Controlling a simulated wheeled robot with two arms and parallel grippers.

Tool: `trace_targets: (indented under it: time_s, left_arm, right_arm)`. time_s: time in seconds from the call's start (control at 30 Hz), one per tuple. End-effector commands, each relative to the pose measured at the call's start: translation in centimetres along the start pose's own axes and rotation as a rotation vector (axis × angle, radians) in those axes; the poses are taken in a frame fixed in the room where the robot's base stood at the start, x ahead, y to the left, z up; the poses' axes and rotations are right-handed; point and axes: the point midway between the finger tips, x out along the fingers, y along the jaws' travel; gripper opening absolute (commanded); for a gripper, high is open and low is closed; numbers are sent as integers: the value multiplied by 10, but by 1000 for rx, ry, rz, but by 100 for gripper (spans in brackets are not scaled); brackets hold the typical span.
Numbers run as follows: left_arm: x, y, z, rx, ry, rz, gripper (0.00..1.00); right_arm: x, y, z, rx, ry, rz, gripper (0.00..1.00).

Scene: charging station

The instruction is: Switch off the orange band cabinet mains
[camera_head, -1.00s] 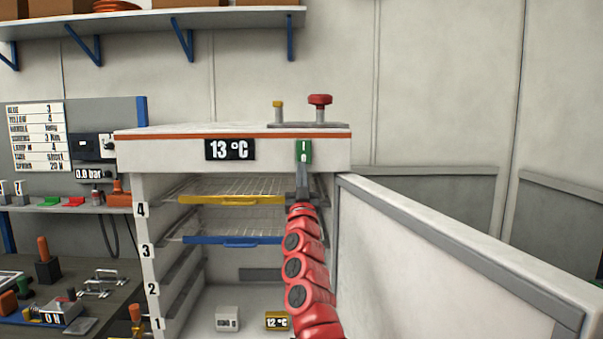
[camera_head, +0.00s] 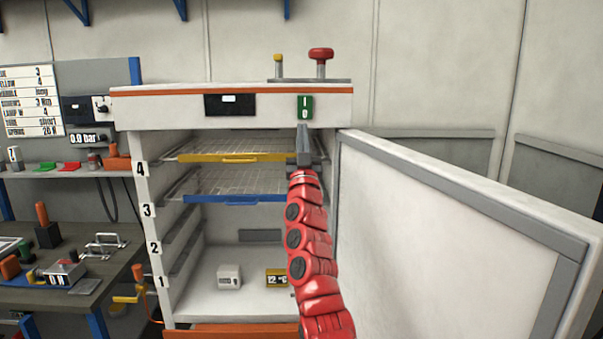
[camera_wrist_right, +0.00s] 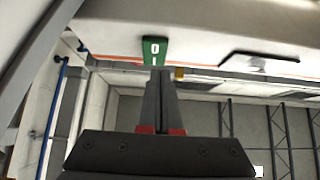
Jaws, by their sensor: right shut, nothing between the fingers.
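The orange band cabinet (camera_head: 140,107) stands open, with an orange stripe along its top edge. Its green mains switch (camera_head: 305,107), marked I and 0, sits at the right of the front panel. The dark display (camera_head: 229,104) on that panel shows no temperature, only a small white patch. My right gripper (camera_head: 303,130) is shut and empty, pointing up just below the switch, with a small gap in the head view. In the right wrist view the switch (camera_wrist_right: 154,50) shows just beyond the shut fingertips (camera_wrist_right: 160,72). My left gripper is not in view.
The open door (camera_head: 440,230) stands to the right of my arm. Inside are a yellow-edged rack (camera_head: 232,158), a blue-edged rack (camera_head: 235,199) and small boxes. A red knob (camera_head: 320,54) stands on top. A cluttered workbench (camera_head: 100,270) is at left.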

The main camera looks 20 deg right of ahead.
Motion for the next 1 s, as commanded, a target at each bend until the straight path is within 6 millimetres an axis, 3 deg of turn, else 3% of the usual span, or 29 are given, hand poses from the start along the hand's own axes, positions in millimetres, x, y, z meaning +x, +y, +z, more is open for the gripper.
trace_targets:
  time_s: [1.0]
  left_arm:
    - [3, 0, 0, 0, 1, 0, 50]
  right_arm:
    - [-92, -3, 19, -3, -2, -4, 0]
